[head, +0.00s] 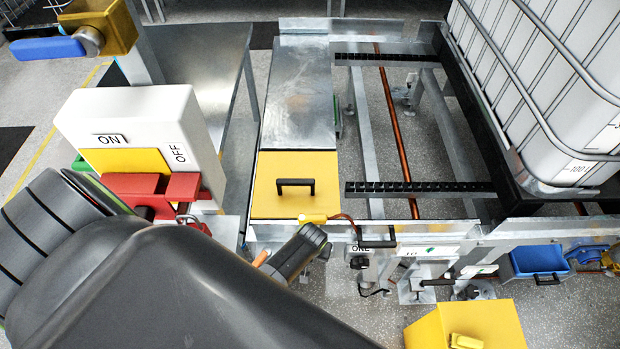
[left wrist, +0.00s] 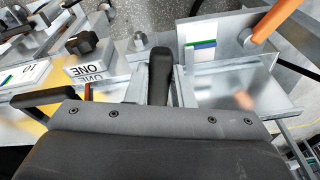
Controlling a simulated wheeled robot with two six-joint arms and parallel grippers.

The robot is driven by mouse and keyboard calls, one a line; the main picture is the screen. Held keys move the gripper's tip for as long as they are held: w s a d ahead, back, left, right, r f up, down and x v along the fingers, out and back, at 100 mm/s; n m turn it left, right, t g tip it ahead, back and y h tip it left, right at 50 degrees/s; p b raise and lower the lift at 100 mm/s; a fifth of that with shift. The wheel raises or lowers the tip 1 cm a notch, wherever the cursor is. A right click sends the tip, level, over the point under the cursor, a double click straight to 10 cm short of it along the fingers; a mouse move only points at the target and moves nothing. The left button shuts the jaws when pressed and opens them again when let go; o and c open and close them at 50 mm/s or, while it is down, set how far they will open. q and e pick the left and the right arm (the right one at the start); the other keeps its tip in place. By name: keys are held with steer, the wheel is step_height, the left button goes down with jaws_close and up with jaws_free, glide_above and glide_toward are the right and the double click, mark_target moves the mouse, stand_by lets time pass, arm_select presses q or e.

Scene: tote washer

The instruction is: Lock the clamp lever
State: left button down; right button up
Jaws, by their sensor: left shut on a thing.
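In the left wrist view the clamp lever (left wrist: 160,68) shows as a dark, rounded handle standing between the two grey fingers of my left gripper (left wrist: 160,85). The fingers are shut on it, one on each side. The lower part of the lever is hidden by the gripper body. In the head view my left gripper (head: 298,254) is at the front edge of the metal frame, below the yellow lid. There the lever cannot be told apart from the gripper and arm. My right gripper is not in view.
A black knob (head: 358,262) and "ONE" label sit just right of the gripper. An orange rod (left wrist: 276,20) stands close by. A white ON/OFF box (head: 140,130) with red parts is at left. The yellow lid (head: 282,205) has a black handle. A blue bin (head: 538,260) hangs at right.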

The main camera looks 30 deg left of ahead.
arm_select(q)
steer(key=c, duration=1.2)
jaws_free()
steer(key=shift+c, duration=0.2)
steer(key=shift+r, duration=0.15)
steer(key=p+v, duration=0.1)
steer(key=v, duration=1.6)
